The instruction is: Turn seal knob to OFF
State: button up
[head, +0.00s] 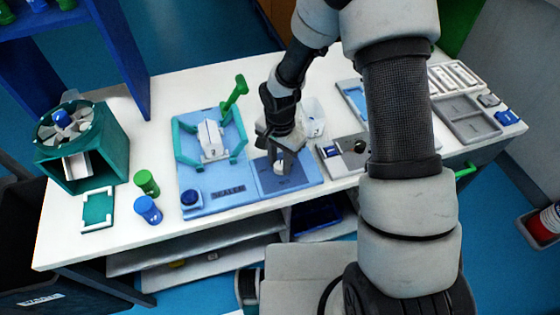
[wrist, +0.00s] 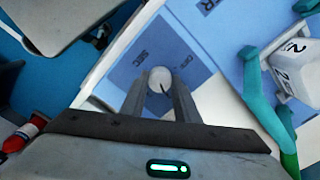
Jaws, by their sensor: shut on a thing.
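The seal knob (wrist: 160,79) is a round, pale knob with a dark line on its face, on a blue panel (wrist: 142,68). Labels that look like "SEC" and "OFF" are printed beside it in the wrist view. My gripper (wrist: 160,92) has one finger on each side of the knob and is shut on it. In the head view my gripper (head: 279,158) reaches down to the darker blue panel at the right of the sealer (head: 228,193). The knob's dark line does not clearly show which label it faces.
A white numbered block (head: 211,140) sits in a green frame on the sealer, with a raised green lever (head: 235,93) behind. A blue button (head: 191,198) is at the sealer's front left. Green (head: 146,183) and blue (head: 148,210) cylinders stand left. Grey trays (head: 466,119) lie right.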

jog(key=shift+n, duration=0.3)
jog(key=n+b, duration=0.1)
jog(key=n, duration=0.2)
jog(key=shift+n, duration=0.4)
jog(key=n+b, duration=0.1)
jog(key=n, duration=0.9)
jog(key=shift+n, duration=0.4)
jog(key=shift+n+p, duration=0.55)
jog(key=shift+n, duration=1.75)
jog(key=o, duration=1)
jog(key=shift+o, duration=0.2)
